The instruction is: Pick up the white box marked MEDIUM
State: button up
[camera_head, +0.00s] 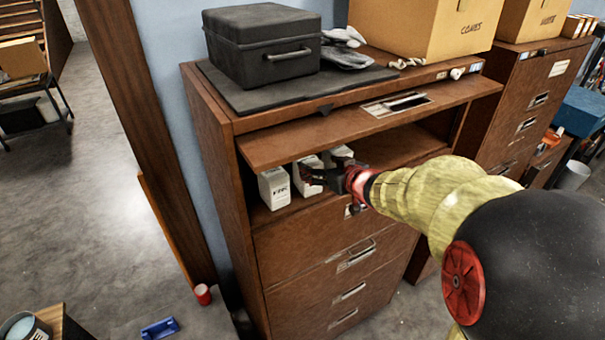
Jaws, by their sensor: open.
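Several small white boxes stand in the open top compartment of the brown cabinet. The left white box (274,188) carries dark lettering that looks like FINE, though it is small. A middle white box (307,187) stands just right of it, partly covered by my gripper's fingers. A further white box (342,151) shows only its top behind my gripper. I cannot read MEDIUM on any of them. My gripper (313,174) is open and reaches in from the right, with its fingers at the middle box. Whether they touch it is hidden.
A raised flap door (350,130) juts out just above the boxes and my gripper. The cabinet (225,180) has closed drawers below. A black case (262,45), gloves and a cardboard box (425,28) sit on top. The shelf to the right (400,145) looks clear.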

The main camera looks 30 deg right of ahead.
aim_at(310, 162)
jog(key=x, duration=0.2)
jog(key=shift+w+a+f, duration=0.15)
jog(key=shift+w+a, duration=0.05)
jog(key=shift+w, duration=0.05)
jog(key=x, duration=0.5)
jog(key=shift+w+d+f, duration=0.1)
jog(key=shift+w+f, duration=0.05)
jog(key=c, duration=0.3)
jog(key=c, duration=1.4)
